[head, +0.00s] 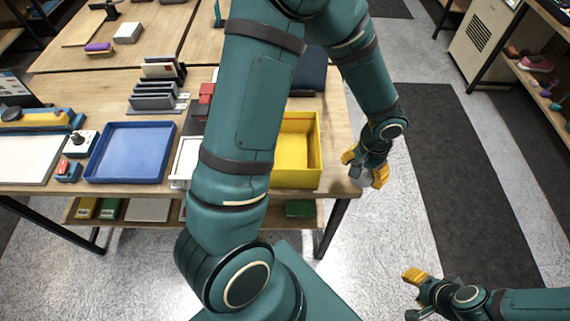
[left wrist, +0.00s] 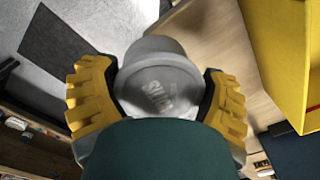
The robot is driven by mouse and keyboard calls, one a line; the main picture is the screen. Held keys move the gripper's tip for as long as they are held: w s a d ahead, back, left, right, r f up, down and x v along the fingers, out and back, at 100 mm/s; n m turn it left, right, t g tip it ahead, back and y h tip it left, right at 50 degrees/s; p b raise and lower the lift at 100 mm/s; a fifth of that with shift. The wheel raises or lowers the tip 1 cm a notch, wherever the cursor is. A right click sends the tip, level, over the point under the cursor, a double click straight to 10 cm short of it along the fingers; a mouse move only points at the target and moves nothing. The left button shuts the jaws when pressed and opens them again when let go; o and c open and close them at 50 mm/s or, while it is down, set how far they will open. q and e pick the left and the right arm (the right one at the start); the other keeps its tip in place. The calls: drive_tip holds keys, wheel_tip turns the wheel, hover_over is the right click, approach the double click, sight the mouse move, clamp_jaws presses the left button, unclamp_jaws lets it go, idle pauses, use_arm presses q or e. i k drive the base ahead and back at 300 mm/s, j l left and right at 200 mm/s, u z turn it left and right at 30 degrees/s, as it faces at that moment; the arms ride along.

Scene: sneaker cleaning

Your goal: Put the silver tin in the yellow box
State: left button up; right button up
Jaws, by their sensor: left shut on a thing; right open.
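My left gripper (head: 366,175) is just past the right edge of the table, to the right of the yellow box. In the left wrist view its yellow-padded fingers (left wrist: 158,100) are shut on the silver tin (left wrist: 158,88), a round grey lid-like shape with faint lettering. The yellow box (head: 319,150) stands open at the table's right end, partly hidden by my left arm. Its yellow wall also shows at the upper right of the left wrist view (left wrist: 285,45). My right gripper (head: 416,292) is open and empty, low at the right, away from the table.
A blue tray (head: 130,152), a small white tray (head: 184,160) and a grey rack (head: 157,92) stand left of the yellow box on the wooden table (head: 340,130). My left arm covers the table's middle. Shelving stands at the far right; the floor between is clear.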

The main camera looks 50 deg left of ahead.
sight(293, 158)
drive_tip(key=k+z, duration=0.15)
drive_tip(key=z, duration=0.3)
drive_tip(key=k+z, duration=0.15)
drive_tip(key=z, duration=0.3)
drive_tip(key=k+j+u, duration=0.1)
drive_tip(key=k, duration=0.45)
drive_tip(key=k+u, duration=0.15)
drive_tip(key=u, duration=0.2)
drive_tip(key=k+j+u, duration=0.15)
drive_tip(key=u, duration=0.25)
